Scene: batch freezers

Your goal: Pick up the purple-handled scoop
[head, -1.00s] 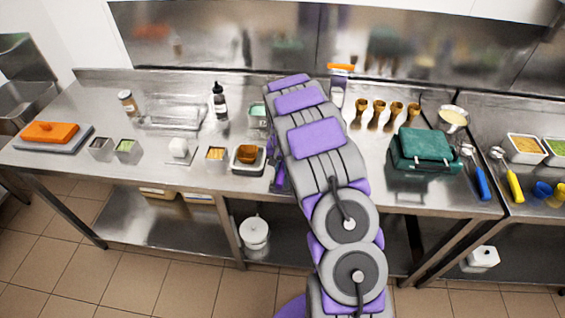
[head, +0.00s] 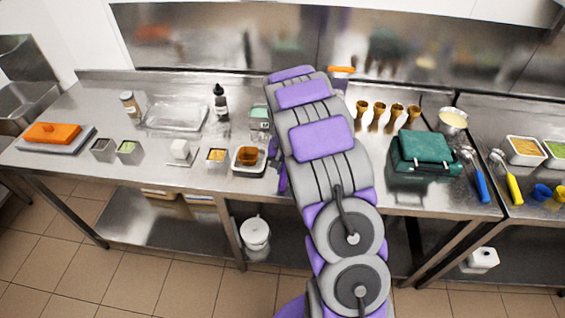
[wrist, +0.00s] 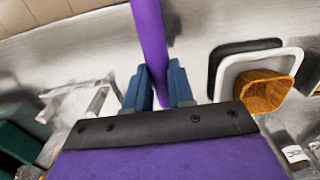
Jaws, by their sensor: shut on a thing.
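The purple handle of the scoop (wrist: 150,35) shows in the wrist view, running from the top edge down between the fingers. My gripper (wrist: 160,82) has its two blue fingers shut on this handle, one on each side. The scoop's head is not clearly visible in the wrist view. In the head view my grey and purple arm reaches over the counter and hides most of the scoop and the gripper.
A white tray with an amber cup (head: 247,158) sits left of my arm. A green case (head: 425,151) and several brown cones (head: 380,115) stand to its right. A dark bottle (head: 220,102) stands farther back. A blue-handled scoop (head: 481,184) lies at the right end of the counter.

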